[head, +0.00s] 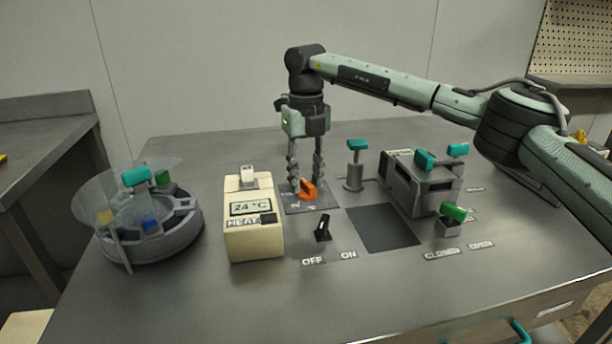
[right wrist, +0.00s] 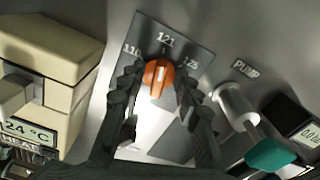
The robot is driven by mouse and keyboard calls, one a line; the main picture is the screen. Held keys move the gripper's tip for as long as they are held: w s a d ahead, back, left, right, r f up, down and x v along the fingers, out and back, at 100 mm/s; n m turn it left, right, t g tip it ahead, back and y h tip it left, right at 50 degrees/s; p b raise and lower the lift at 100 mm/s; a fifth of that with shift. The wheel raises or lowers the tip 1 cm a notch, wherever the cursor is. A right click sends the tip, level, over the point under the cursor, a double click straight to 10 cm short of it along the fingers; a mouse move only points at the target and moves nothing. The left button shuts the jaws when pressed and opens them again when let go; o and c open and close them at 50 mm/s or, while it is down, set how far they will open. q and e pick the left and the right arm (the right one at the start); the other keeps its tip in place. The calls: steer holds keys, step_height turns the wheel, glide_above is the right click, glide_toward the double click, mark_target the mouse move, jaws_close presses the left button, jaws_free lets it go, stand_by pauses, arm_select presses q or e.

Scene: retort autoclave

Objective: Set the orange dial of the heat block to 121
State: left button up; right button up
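The orange dial (head: 308,189) sits on a dark plate (head: 322,204) near the middle of the bench. In the right wrist view the dial (right wrist: 158,79) has a white mark pointing up, roughly at the 121 label (right wrist: 166,40); 110 is to its left and 125 to its right. My right gripper (head: 306,182) points down over the dial, one finger on each side. The right wrist view shows its fingertips (right wrist: 160,72) close beside the dial, with narrow gaps, so it looks open; contact is unclear. The cream heat block (head: 253,236) reads 24 °C. My left gripper is not in view.
A round glass-lidded rotor (head: 150,225) stands at left. A black switch (head: 323,228) marked OFF/ON is in front of the dial. The teal-topped pump (head: 355,170), a grey box (head: 420,185) and a green-handled valve (head: 449,222) stand to the right. The front bench is mostly clear.

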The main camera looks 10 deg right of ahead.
mark_target(306, 182)
step_height(306, 182, up, 12)
stand_by(0.6)
steer(key=shift+s+f, duration=0.1)
